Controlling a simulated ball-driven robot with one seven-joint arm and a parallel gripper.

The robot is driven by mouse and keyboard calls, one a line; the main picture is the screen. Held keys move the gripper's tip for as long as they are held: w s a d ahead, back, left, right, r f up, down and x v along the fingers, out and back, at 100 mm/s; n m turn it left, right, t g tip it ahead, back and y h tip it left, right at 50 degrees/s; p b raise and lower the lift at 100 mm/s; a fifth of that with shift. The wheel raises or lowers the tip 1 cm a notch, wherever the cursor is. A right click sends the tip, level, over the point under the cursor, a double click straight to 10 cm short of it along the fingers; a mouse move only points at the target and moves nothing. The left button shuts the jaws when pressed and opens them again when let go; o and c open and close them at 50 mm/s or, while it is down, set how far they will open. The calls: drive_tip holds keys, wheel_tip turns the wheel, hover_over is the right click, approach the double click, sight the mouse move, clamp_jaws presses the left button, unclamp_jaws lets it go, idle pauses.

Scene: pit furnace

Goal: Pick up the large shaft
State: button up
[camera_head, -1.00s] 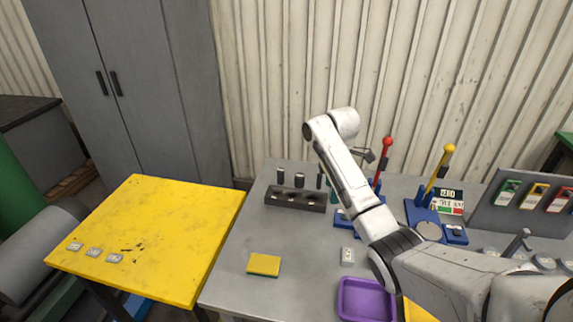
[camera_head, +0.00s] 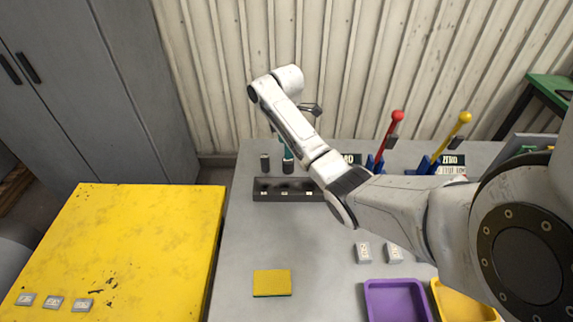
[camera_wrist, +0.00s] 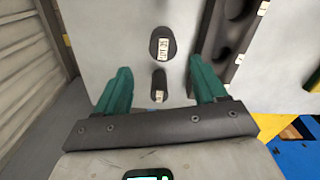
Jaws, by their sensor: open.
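Two dark shafts stand upright on the grey table behind a black rack in the head view: a left one (camera_head: 265,163) and a right one (camera_head: 288,163). In the wrist view, the wider, larger-looking shaft (camera_wrist: 162,45) is just beyond my fingertips. A narrower shaft (camera_wrist: 159,86) lies in line between the fingers. Both have pale labels I cannot read. My gripper (camera_wrist: 161,72) is open and empty, with its green fingers apart. In the head view my gripper (camera_head: 286,143) is mostly hidden by my arm, with teal showing beside the right shaft.
The black rack (camera_head: 275,191) with holes sits in front of the shafts, and right of them in the wrist view (camera_wrist: 233,60). Red (camera_head: 397,117) and yellow (camera_head: 464,117) levers stand to the right. A sponge (camera_head: 272,284) and purple tray (camera_head: 395,300) lie nearer. The corrugated wall is close behind.

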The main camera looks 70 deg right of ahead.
sight(288, 165)
drive_tip(key=shift+s+f+p, duration=0.2)
drive_tip(key=shift+f+p, duration=0.15)
drive_tip(key=shift+f, duration=1.15)
drive_tip(key=shift+s+f+p, duration=0.2)
drive_tip(key=shift+f+p, duration=0.15)
drive_tip(key=shift+f, duration=1.1)
drive_tip(key=shift+c, duration=0.2)
clamp_jaws()
drive_tip(key=shift+r, duration=0.1)
